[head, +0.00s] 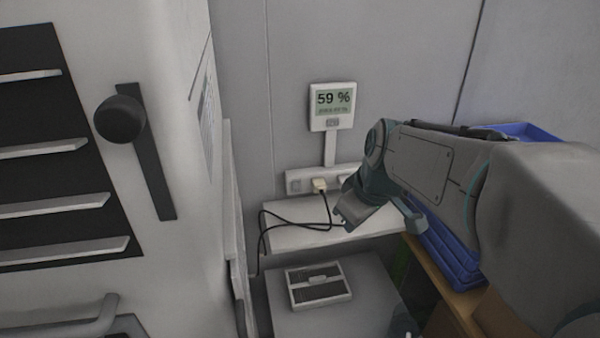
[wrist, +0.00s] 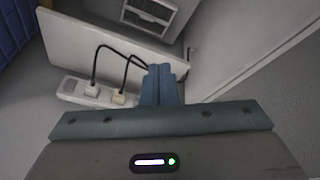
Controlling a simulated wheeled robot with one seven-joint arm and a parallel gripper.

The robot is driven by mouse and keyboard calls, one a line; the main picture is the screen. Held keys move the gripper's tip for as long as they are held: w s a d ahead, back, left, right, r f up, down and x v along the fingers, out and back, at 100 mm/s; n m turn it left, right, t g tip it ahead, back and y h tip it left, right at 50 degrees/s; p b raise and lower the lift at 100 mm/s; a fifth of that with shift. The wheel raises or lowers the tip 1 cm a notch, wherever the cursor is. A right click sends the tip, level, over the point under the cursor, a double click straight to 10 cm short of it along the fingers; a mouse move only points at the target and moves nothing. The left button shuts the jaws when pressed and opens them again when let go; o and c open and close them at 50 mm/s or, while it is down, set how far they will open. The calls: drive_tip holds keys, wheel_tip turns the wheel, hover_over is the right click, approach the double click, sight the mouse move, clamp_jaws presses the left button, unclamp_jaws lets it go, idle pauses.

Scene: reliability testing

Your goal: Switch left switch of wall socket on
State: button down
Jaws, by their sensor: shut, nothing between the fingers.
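The wall socket (head: 296,184) is a pale strip low on the wall in the head view, with a light plug (head: 320,185) in it. My arm covers the strip's right part. In the wrist view the socket strip (wrist: 70,86) lies at the left, with two plugs and black cables. I cannot make out the left switch or its position. My gripper's blue-grey fingers (wrist: 161,72) are together and empty, to the right of the socket in the wrist view. They appear apart from the socket. In the head view the hand is in front of the socket's right side, and its fingertips are unclear.
A display reading 59 % (head: 333,107) hangs above the socket. A white shelf (head: 290,238) sits below it, with black cables hanging over it. A vented box (head: 319,285) is lower down. Blue bins (head: 455,262) stand right, and a white cabinet (head: 180,270) stands left.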

sight(297, 186)
drive_tip(key=w+a+f+n+y+b, duration=0.2)
drive_tip(key=w+n, duration=0.3)
drive_tip(key=w, duration=0.4)
drive_tip(key=w+a+f+n+y+b, duration=0.1)
drive_tip(key=w+a+n+b, duration=0.1)
drive_tip(key=w+n, duration=0.4)
drive_tip(key=w, duration=0.3)
drive_tip(key=shift+w+f+t+y, duration=0.4)
drive_tip(key=p+x, duration=0.1)
drive_tip(key=x, duration=0.9)
drive_tip(key=shift+p, duration=0.4)
drive_tip(key=w, duration=0.1)
drive_tip(key=w+p, duration=0.1)
drive_tip(key=w, duration=0.1)
drive_tip(key=shift+a+f, duration=0.15)
drive_tip(key=shift+a, duration=0.15)
drive_tip(key=shift+w+f+p, duration=0.1)
drive_tip(key=shift+w+p, duration=0.2)
drive_tip(key=shift+w, duration=0.2)
drive_tip(key=shift+f+b, duration=0.15)
drive_tip(key=shift+b, duration=0.15)
